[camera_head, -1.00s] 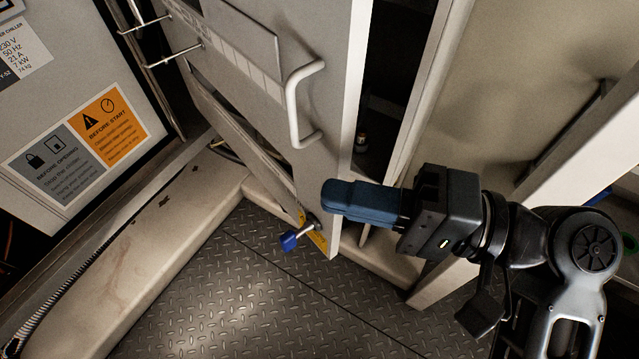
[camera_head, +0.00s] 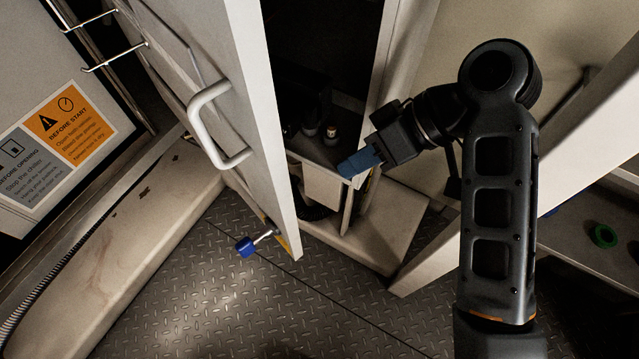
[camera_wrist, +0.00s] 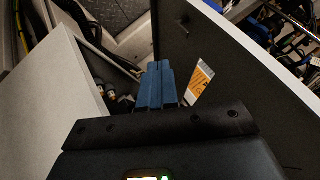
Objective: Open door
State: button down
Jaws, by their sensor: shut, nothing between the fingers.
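The door (camera_head: 255,120) is a pale panel with a white bar handle (camera_head: 207,125). It stands partly open, with a dark gap to its right. My gripper (camera_head: 347,169) has blue fingers and is shut and empty. It is at the opening, right of the door's edge and apart from the handle. In the wrist view the blue fingers (camera_wrist: 157,85) are together, between two panels. The orange label (camera_wrist: 200,82) shows just right of them. The handle is not in the wrist view.
Inside the opening, small fittings (camera_head: 331,131) stand on a ledge. A pale frame post (camera_head: 385,75) borders the opening on the right. A low beige kerb (camera_head: 120,235) runs at left.

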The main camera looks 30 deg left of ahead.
jog(key=s+a+f+h, duration=0.1)
jog(key=s+a+f, duration=0.4)
jog(key=f, duration=0.3)
jog(key=shift+s+a+n, duration=0.3)
jog(key=shift+a+n, duration=0.1)
jog(key=shift+a, duration=0.2)
jog(key=shift+s, duration=0.15)
